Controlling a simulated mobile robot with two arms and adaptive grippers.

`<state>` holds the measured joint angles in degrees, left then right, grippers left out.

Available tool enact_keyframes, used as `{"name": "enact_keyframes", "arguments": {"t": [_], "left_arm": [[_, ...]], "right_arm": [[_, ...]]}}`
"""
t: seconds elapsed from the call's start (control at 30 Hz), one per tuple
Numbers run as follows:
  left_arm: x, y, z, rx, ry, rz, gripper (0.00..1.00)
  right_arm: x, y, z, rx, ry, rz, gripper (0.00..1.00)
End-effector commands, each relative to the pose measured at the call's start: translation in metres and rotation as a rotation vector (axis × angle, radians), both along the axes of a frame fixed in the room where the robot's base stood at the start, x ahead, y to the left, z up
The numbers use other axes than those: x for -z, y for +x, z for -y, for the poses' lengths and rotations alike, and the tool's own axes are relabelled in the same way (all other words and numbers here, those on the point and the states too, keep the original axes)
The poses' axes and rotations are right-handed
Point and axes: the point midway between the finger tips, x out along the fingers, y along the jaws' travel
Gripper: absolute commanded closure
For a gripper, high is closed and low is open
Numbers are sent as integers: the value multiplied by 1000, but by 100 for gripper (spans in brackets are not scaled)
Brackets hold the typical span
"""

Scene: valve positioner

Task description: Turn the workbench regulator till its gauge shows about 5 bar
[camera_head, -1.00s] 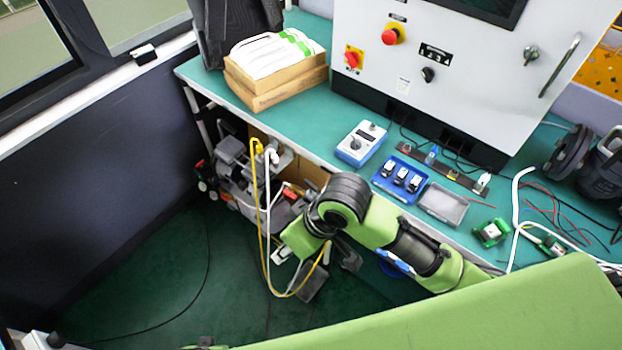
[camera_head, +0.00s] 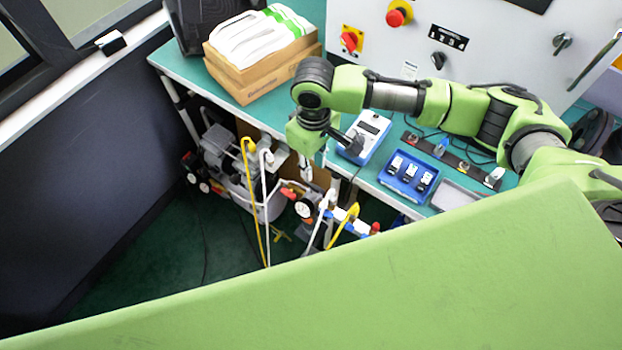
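A small round gauge with a pale face and dark rim (camera_head: 304,208) shows below the front edge of the workbench, beside hoses and fittings. I take it for the regulator's gauge. Its reading is too small to make out, and I cannot tell the regulator's knob apart. My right arm reaches in from the right over the bench. My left gripper is not in view.
A compressor (camera_head: 215,150) stands underneath. Yellow (camera_head: 254,195) and white hoses hang near the gauge.

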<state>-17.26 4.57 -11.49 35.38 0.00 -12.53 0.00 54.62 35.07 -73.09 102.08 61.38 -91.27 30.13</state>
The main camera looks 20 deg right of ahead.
Motion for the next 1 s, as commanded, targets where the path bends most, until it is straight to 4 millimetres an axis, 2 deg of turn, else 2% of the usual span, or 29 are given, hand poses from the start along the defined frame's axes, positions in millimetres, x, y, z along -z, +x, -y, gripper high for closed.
{"name": "enact_keyframes", "arguments": {"t": [0.1, 0.3, 0.5, 0.67, 0.93, 0.97, 1.0], "left_arm": [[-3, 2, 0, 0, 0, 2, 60], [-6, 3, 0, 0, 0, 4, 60], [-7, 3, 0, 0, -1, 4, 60], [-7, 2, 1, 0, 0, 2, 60], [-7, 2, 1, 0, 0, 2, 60], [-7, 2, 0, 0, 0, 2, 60], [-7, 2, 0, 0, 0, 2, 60]], "right_arm": [[27, -1, 1, 1, -2, -3, 76], [69, 0, 0, 0, -1, -1, 76], [96, 1, 0, 1, -1, 1, 76], [106, 1, 0, -1, 0, 1, 76], [107, 1, 0, -1, 0, 2, 76], [107, 1, 0, -1, 0, 2, 82], [107, 1, 0, -1, 0, 2, 92]]}}
